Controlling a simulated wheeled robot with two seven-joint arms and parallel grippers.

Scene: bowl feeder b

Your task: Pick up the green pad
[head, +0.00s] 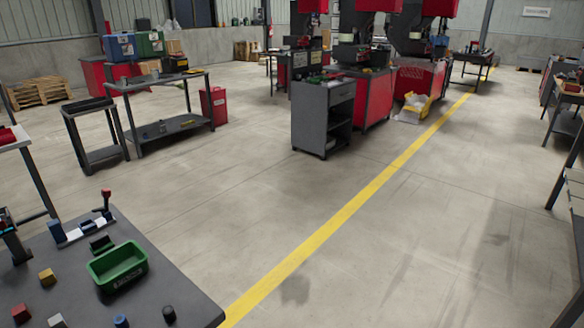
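A green open-topped bin (118,278) with a pale label stands on the dark grey table (175,287) at the lower left; it looks empty. Just behind it lies a small dark, greenish block (102,244), which may be the green pad; it is too small to tell. I see no other green pad-like piece on the table. Neither of my grippers can be made out in the head view.
The table also holds a yellow block (47,277), a red block (21,313), blue blocks on a white strip, a red-handled lever (106,200) and a dark upright device (13,242) at the left edge. Open floor with a yellow line (340,219) lies right.

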